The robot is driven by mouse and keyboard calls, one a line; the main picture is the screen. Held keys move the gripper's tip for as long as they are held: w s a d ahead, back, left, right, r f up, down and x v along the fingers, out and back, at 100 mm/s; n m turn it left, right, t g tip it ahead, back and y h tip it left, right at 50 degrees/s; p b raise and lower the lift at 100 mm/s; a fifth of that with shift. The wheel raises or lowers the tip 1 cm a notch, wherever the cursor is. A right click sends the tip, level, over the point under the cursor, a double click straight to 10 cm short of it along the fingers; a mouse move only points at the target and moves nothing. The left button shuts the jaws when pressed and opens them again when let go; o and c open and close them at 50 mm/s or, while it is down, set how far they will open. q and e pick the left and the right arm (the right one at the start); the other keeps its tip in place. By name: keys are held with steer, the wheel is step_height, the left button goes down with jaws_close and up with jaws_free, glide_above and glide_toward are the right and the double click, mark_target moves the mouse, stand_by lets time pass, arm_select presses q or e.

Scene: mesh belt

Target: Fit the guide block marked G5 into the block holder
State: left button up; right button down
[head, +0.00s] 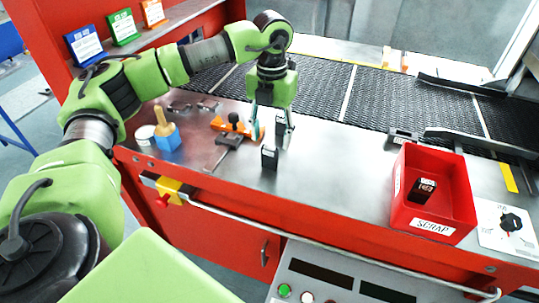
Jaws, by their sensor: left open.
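My left gripper (271,122) points down over the steel worktop, its fingers apart. A dark block with a pale face (281,133) stands upright beneath it, close to the right finger; I cannot tell if they touch. A second dark block (270,158) stands just in front of it, nearer the worktop's front edge. Their markings are too small to read, so I cannot tell which is G5. An orange fixture with a black knob and dark bar (229,139) lies left of the gripper; I cannot tell if it is the block holder. My right gripper is out of view.
A red SCRAP bin (447,226) at right holds a dark block (423,188). A blue block with a yellow-handled tool (167,141) and a white jar (145,135) stand left. The black mesh belt (375,100) runs behind. The worktop between gripper and bin is clear.

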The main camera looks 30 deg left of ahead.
mark_target(270, 148)
arm_select(q)
steer(key=shift+f, duration=0.35)
steer(key=f+p, duration=0.1)
steer(key=f, duration=0.1)
steer(key=s+f+p, duration=0.1)
steer(key=f, duration=0.1)
steer(key=shift+f, duration=0.4)
steer(key=shift+w+f, duration=0.15)
steer(key=shift+f, duration=0.2)
steer(key=c, duration=1.2)
